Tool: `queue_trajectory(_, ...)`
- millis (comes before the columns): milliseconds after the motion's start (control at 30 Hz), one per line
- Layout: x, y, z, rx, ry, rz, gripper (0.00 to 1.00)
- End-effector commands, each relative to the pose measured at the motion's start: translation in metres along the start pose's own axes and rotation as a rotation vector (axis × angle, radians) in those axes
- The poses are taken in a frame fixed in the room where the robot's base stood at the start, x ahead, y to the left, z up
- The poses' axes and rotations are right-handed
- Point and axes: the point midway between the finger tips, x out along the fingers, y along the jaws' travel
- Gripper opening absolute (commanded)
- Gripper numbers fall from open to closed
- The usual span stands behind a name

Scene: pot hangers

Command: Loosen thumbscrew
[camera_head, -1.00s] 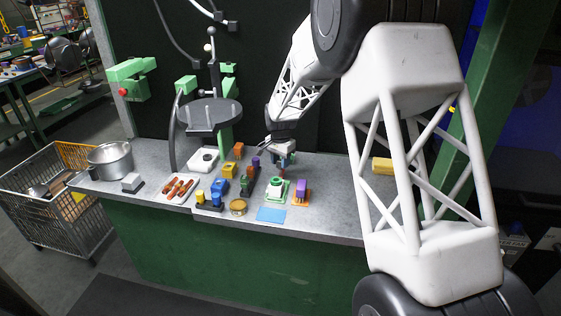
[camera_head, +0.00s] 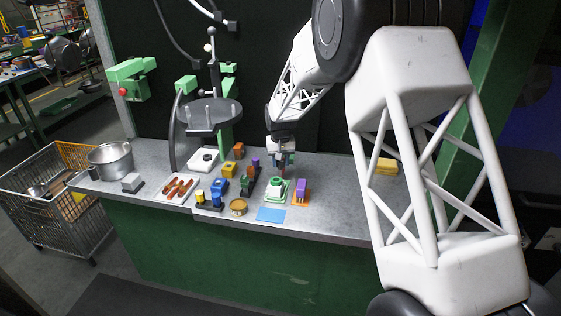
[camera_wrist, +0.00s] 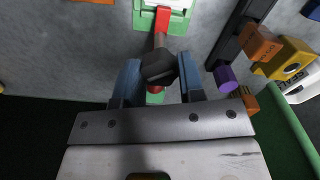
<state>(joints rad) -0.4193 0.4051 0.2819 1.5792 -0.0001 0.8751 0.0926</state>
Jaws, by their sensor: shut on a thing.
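My gripper (camera_wrist: 160,84) has its two blue fingers on either side of a dark faceted knob (camera_wrist: 158,66) and is shut on it. The knob's grey shaft runs toward a red piece (camera_wrist: 162,19) in a green and white fixture (camera_wrist: 147,20). A small red tip shows below the knob between the fingers. I cannot tell for sure that this knob is the thumbscrew. In the head view my gripper (camera_head: 282,163) points down over the bench behind the green and white fixture (camera_head: 274,190); the knob is too small to make out there.
A purple cylinder (camera_wrist: 225,77) and a yellow block (camera_wrist: 292,63) stand close by on the right in the wrist view. On the bench (camera_head: 335,205), a purple and orange piece (camera_head: 301,190) and a blue mat (camera_head: 271,214) are nearby. A yellow block (camera_head: 386,166) lies at the right.

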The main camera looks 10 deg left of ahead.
Motion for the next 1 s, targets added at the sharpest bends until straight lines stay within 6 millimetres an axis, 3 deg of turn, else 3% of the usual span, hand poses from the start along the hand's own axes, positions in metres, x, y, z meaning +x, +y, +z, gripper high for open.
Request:
queue_trajectory(700, -0.0012, 0.0007, 0.0003, -0.672, 0.0, 0.0, 0.12)
queue_trajectory(1000, -0.0017, 0.0008, -0.0003, -0.87, 0.0, 0.0, 0.12)
